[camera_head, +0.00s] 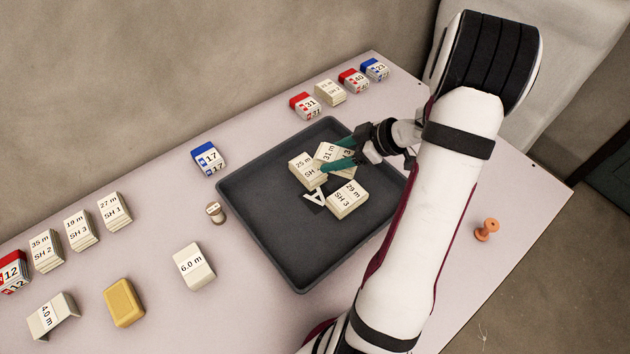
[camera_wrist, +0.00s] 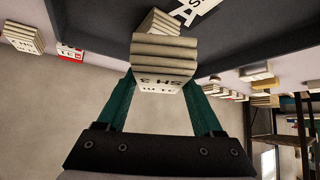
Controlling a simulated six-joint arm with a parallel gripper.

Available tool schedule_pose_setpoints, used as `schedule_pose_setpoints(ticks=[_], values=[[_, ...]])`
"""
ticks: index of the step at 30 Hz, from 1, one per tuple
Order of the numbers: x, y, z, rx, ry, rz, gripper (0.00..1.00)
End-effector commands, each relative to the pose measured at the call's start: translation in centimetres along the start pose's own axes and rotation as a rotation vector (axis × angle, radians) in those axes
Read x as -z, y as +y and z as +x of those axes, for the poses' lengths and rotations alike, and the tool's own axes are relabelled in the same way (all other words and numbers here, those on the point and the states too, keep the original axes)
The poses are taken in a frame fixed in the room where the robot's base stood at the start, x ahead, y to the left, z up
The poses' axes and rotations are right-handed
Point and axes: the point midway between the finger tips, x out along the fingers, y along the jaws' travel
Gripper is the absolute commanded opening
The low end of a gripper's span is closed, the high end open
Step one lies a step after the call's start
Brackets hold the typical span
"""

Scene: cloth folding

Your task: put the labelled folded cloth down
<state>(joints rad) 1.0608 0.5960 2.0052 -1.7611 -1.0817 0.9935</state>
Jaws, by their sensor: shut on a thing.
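My gripper (camera_head: 342,155), with teal fingers, is shut on a cream folded cloth (camera_head: 327,152) whose label reads 31 m. In the wrist view the held cloth (camera_wrist: 163,58) is a layered stack between the fingers, with SH 3 on its label. It is over the dark tray (camera_head: 262,231); I cannot tell whether it touches the tray or a cloth there. A cloth marked 25 m (camera_head: 304,172) lies close on its left, and a cloth marked 29 m SH 3 (camera_head: 347,200) lies nearer the front. The fingers partly hide the held cloth.
A white A label (camera_head: 314,199) is on the tray floor. A blue-topped 17 block (camera_head: 208,158), a small round piece (camera_head: 215,212) and a 6.0 m block (camera_head: 194,266) stand left of the tray. More labelled stacks line the back edge. An orange spool (camera_head: 487,229) stands at right.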

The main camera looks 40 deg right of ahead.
Motion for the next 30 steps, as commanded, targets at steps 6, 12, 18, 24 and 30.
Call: schedule_pose_setpoints(ticks=[6, 12, 18, 24, 30], values=[[-3.2, -7.4, -4.6, 0.153, 0.001, -0.155, 0.13], [-3.1, -9.5, -3.2, 0.195, 0.002, -0.192, 0.13], [-1.4, -10.4, 3.9, 0.197, 0.001, -0.19, 0.13], [-0.6, -10.7, 7.7, 0.189, -0.001, -0.188, 0.13], [-3.1, -10.7, 10.4, 0.188, -0.001, -0.186, 0.13]])
